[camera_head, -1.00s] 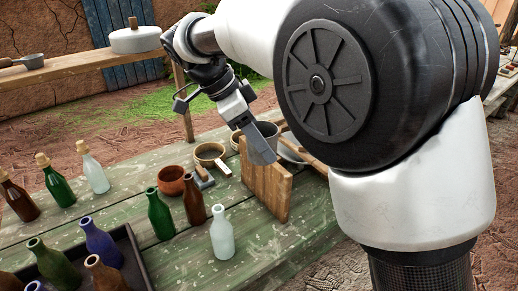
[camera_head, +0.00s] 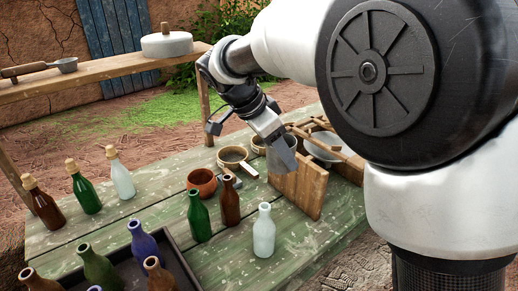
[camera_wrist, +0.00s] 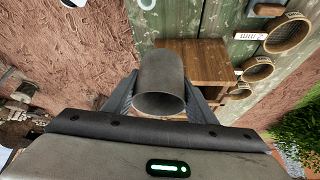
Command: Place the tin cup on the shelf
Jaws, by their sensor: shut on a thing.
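A grey tin cup (camera_wrist: 162,72) sits between the two fingers of my gripper (camera_wrist: 161,103) in the wrist view, its open mouth toward the camera. My gripper is shut on it. In the head view my gripper (camera_head: 281,156) is above the table beside an upright wooden board, and I cannot clearly tell the cup from the finger there. The shelf (camera_head: 105,78) is a raised wooden plank at the upper left.
The green plank table (camera_head: 165,212) holds several bottles, a dark tray (camera_head: 170,250), an orange-brown bowl (camera_head: 202,181) and round sieves (camera_head: 232,156). The wooden board (camera_head: 300,188) stands close under my gripper. A shelf post (camera_head: 206,118) rises left of my gripper.

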